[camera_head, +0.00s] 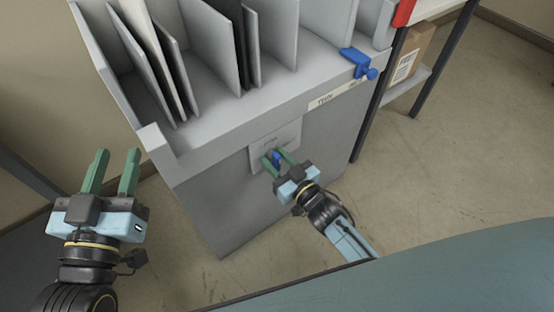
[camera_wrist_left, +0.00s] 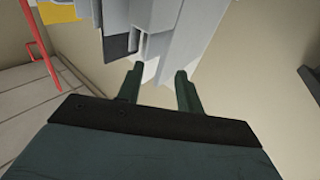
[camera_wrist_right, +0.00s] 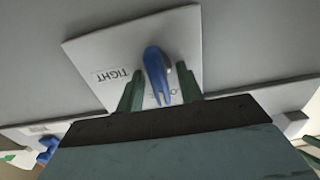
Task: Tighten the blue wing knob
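The blue wing knob (camera_head: 273,157) sits on a light plate (camera_head: 287,134) on the front of the grey cabinet. In the right wrist view the knob (camera_wrist_right: 157,72) stands upright on the plate (camera_wrist_right: 100,50), beside a label (camera_wrist_right: 118,76) reading TIGHT. My right gripper (camera_head: 277,160) has its green fingers on either side of the knob. In the right wrist view its fingers (camera_wrist_right: 160,88) look apart, with a gap visible on the left of the knob; contact on the right is unclear. My left gripper (camera_head: 113,168) is open and empty, left of the cabinet.
The grey cabinet (camera_head: 225,200) holds upright dividers and dark panels on top. A blue clamp-like part (camera_head: 358,62) is on its right top edge. A cardboard box (camera_head: 408,60) stands on a shelf at the right. The floor (camera_head: 470,130) at right is clear.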

